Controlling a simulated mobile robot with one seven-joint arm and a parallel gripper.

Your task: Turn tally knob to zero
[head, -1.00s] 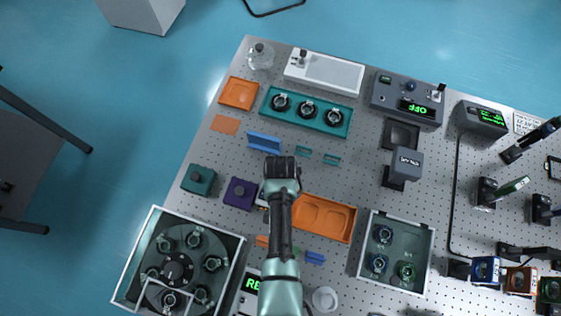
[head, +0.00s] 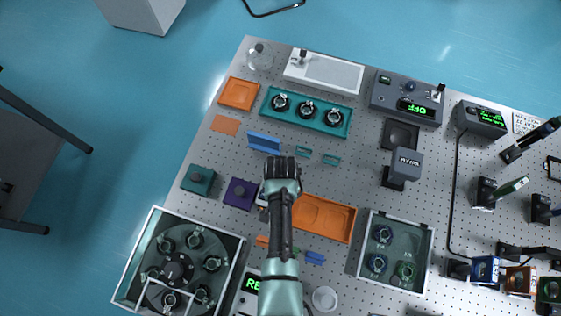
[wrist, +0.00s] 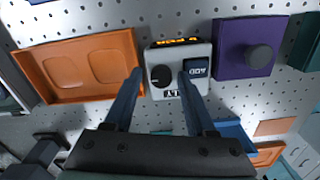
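The tally box (wrist: 179,51) is a small white box with an orange lit display (wrist: 172,42) at its top edge. It carries a round black knob (wrist: 160,76) with a light mark towards its lower left, a dark ADD button (wrist: 198,70), and a partly covered label ending in LY. The display digits are too small to read surely. My gripper (wrist: 163,85) is open over the box, its fingers either side of the knob in the picture; contact is not visible. In the head view my gripper (head: 283,165) hides most of the box.
An orange tray (wrist: 85,38) lies left of the box in the wrist view, and a purple block with a grey knob (wrist: 245,46) stands close on its right. A teal block (head: 198,180) and a blue holder (head: 265,141) are nearby. Bare pegboard surrounds them.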

